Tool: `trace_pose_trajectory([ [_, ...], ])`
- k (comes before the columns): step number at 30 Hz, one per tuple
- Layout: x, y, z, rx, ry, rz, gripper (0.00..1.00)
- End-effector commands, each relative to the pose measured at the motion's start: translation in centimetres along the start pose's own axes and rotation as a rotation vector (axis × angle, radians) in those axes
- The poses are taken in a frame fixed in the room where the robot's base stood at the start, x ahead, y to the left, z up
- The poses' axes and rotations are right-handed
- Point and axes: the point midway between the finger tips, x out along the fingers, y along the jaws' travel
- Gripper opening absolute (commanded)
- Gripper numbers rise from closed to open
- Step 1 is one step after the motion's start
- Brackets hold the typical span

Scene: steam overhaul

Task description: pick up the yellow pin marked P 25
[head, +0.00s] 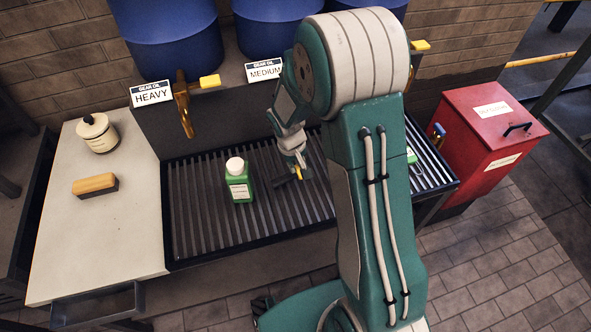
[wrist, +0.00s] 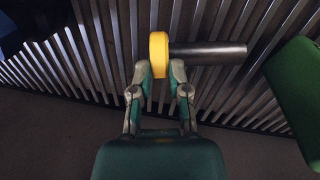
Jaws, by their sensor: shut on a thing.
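The yellow pin (wrist: 159,52) shows in the wrist view as a yellow round head with a plain grey shaft pointing right. No marking on it is readable. My gripper (wrist: 160,76) is shut on the yellow head, one finger on each side. In the head view the pin (head: 299,173) is a small yellow spot at my gripper (head: 297,165), over the slatted grate (head: 195,215). I cannot tell whether the pin touches the slats. My arm hides the grate's right part.
A green bottle (head: 239,184) with a white cap stands on the grate left of my gripper. Brass taps (head: 183,105) and blue drums (head: 165,35) are behind. A cream can (head: 97,133) and a brush (head: 95,185) are on the left bench. A red bin (head: 485,140) stands right.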

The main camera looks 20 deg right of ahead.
Motion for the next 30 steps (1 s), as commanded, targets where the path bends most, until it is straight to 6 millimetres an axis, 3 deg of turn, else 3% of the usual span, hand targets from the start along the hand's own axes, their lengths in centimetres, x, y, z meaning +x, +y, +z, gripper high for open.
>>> trace_pose_trajectory([
  [1, -1.3, 0.2, -0.1, 0.001, 0.008, 0.000, 0.00],
  [12, -7.5, 0.3, 5.2, 0.000, 0.006, 0.000, 0.00],
  [21, -9.9, -0.1, 10.9, 0.000, 0.004, 0.000, 0.00],
  [30, -11.1, -0.3, 13.5, 0.000, 0.003, 0.000, 0.00],
])
